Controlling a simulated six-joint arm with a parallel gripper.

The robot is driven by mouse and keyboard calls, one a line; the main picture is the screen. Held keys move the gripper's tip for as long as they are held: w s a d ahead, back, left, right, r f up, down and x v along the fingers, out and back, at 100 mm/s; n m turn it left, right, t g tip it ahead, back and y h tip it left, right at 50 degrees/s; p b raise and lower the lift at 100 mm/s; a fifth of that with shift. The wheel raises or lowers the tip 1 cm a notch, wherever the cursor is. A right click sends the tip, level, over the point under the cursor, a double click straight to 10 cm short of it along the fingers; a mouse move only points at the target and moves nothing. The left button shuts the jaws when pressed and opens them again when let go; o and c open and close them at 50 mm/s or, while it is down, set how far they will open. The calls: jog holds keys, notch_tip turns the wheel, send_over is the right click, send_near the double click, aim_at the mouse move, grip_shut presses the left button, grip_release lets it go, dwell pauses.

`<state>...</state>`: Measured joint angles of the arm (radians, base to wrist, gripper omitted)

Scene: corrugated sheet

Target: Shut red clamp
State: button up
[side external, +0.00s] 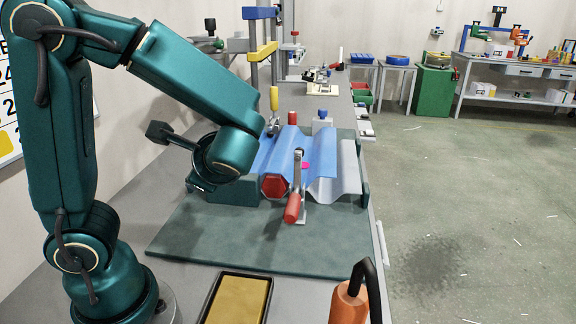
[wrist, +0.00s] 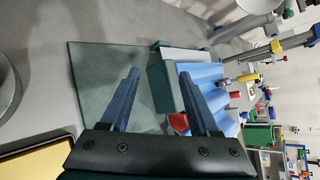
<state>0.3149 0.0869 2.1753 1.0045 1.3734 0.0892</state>
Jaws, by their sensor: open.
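The red clamp shows in the side view as a red handle (side external: 292,208) on a metal lever, at the near edge of the blue corrugated sheet (side external: 310,150).
A red hexagonal end (side external: 274,186) sits under the sheet, left of the handle. A yellow-handled clamp (side external: 273,98) stands behind. A tray with a yellow pad (side external: 237,299) and an orange-handled tool (side external: 348,303) lie in front. The front of the green mat (side external: 250,243) is clear.

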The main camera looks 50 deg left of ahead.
jog(key=w+m+t+y, duration=0.2)
jog(key=w+m, duration=0.2)
jog(key=w, duration=0.1)
jog(key=m+t, duration=1)
jog(key=m, duration=0.3)
send_near(295, 193)
jog(key=shift+h, duration=0.4)
jog(key=x, duration=0.4)
jog(key=shift+a, duration=0.3)
jog(key=shift+x, duration=2.45)
jog(key=shift+w+f, duration=0.1)
grip_shut()
